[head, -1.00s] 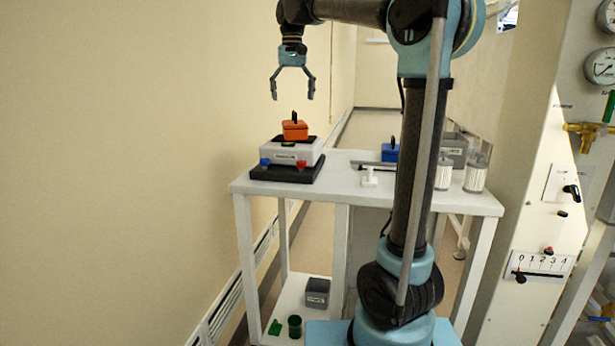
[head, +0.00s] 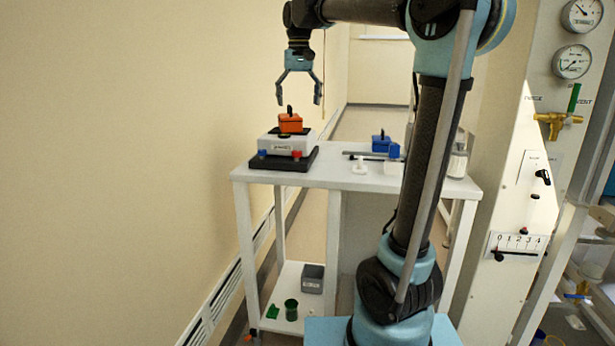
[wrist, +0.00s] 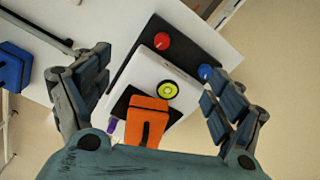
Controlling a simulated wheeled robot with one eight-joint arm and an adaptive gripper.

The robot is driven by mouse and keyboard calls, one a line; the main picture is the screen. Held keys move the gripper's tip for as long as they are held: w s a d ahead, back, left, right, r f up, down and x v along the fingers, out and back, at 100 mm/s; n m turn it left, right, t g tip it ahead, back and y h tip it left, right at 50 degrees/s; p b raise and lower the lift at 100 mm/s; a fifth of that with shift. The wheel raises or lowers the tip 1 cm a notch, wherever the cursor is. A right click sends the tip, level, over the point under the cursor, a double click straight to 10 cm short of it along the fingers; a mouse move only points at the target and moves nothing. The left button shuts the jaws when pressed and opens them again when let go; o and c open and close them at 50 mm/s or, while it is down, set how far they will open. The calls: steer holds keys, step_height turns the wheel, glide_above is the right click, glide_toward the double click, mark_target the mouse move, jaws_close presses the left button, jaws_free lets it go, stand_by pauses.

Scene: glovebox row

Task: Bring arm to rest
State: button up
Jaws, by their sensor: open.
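My gripper (head: 299,100) is open and empty in the head view. It points down, above an orange box (head: 290,122) with a black handle, apart from it. The orange box sits on a grey and black balance-like device (head: 288,145) at the left of the white cart. In the wrist view my open fingers (wrist: 155,95) frame the device (wrist: 160,70), with the orange box (wrist: 147,118) low between them. A red knob and a blue knob show on the device's black base.
The white cart (head: 345,178) also bears a blue box (head: 381,143), a small white item (head: 360,165) and canisters (head: 457,160), partly behind my arm. Its lower shelf holds a grey bin (head: 312,278) and a green cup (head: 291,309). A gauge panel (head: 540,130) stands right; a wall is left.

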steer(key=s+d+f+m+t, duration=0.1)
steer(key=s+d+f, duration=1.3)
steer(key=d+f, duration=0.15)
steer(key=s+d+f, duration=0.3)
steer(key=s+f, duration=0.3)
steer(key=f, duration=0.5)
steer(key=s+d+f+t, duration=0.1)
steer(key=s+d+f, duration=0.2)
steer(key=s+f, duration=0.4)
step_height(320, 180, down, 4)
steer(key=shift+s+m, duration=0.3)
steer(key=shift+m, duration=0.1)
